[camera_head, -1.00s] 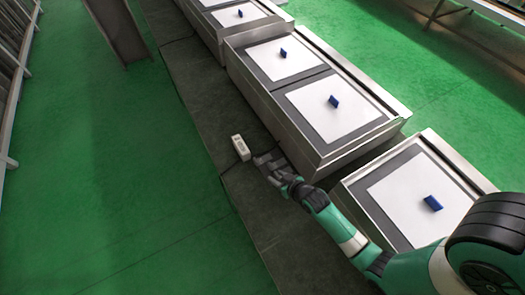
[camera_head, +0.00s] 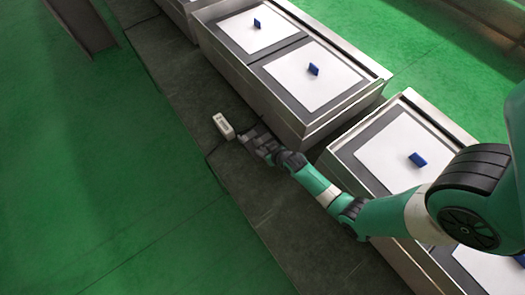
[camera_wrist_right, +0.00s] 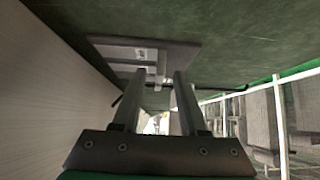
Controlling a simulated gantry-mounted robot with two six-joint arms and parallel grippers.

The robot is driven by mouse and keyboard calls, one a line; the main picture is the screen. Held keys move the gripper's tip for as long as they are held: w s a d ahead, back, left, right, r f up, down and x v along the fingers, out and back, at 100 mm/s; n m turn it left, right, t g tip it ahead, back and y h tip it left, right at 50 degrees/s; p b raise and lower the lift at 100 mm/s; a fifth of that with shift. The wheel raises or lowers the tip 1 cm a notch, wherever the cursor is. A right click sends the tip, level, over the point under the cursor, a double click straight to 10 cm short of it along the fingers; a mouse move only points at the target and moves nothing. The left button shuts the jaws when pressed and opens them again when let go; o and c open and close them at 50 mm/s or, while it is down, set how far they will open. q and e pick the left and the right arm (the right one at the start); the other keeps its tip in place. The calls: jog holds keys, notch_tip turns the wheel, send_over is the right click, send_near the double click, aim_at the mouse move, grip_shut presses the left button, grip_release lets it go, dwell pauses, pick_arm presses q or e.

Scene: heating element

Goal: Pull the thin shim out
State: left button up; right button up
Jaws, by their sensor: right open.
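My right gripper (camera_head: 246,137) is open beside a small white box (camera_head: 222,126), which lies on the dark strip of floor. The gripper is just to the right of the box; I cannot tell whether they touch. In the right wrist view the two fingers (camera_wrist_right: 158,76) stand apart. A flat grey piece with lighter slots or bars (camera_wrist_right: 150,52) shows beyond their tips; a bar of it appears between the tips. I cannot make out which part is the thin shim. My left gripper is not in view.
Metal cabinets with white panels (camera_head: 300,85) and small blue blocks (camera_head: 314,69) run along the right of the dark strip. Another cabinet (camera_head: 395,145) stands close beside my right arm. The green floor (camera_head: 110,190) at left is open.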

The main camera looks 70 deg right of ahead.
jog(key=shift+x, duration=0.8)
grip_shut()
dwell(0.9)
